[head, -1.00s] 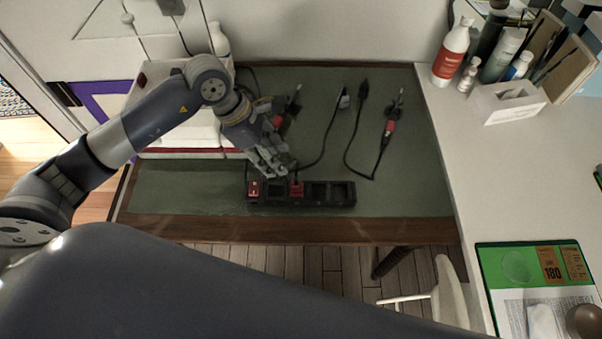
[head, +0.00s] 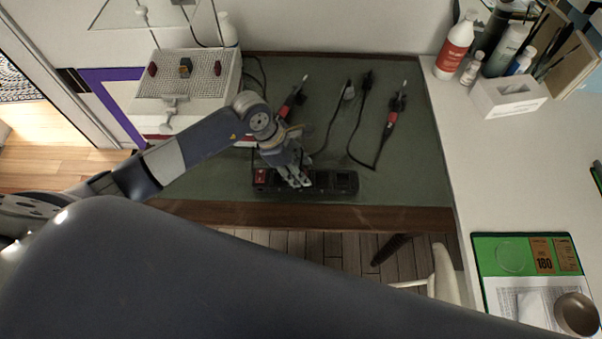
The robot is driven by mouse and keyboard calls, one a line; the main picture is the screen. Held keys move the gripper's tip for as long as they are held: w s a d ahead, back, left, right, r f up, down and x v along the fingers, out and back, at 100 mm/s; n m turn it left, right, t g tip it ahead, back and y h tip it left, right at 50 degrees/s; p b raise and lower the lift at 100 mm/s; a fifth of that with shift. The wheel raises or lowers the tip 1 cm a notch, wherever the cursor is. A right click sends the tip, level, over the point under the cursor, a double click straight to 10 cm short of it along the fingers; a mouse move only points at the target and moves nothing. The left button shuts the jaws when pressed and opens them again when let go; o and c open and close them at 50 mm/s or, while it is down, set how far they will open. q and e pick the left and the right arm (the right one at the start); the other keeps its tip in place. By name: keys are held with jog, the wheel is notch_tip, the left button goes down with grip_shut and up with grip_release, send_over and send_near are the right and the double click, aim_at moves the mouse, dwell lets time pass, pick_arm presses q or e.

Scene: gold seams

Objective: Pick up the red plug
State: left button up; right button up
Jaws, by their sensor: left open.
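A black power strip (head: 345,182) lies on the green mat near the table's front edge. A red switch (head: 260,176) is at its left end. My left gripper (head: 299,184) is open and reaches down over the strip, just right of that switch. The red plug sits in the strip at this spot; the fingers hide most or all of it, and I cannot tell whether they touch it. My right gripper is not in view.
Two red-handled tools (head: 391,118) and dark cables lie on the green mat (head: 408,180) behind the strip. A white box (head: 190,75) with knobs stands at the back left. Bottles (head: 456,45) and a white tissue box (head: 508,95) stand on the right counter.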

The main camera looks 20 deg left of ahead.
aim_at(305, 170)
pick_arm(q)
grip_shut()
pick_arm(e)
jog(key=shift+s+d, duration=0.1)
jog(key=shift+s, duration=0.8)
pick_arm(q)
jog(key=shift+r, duration=0.1)
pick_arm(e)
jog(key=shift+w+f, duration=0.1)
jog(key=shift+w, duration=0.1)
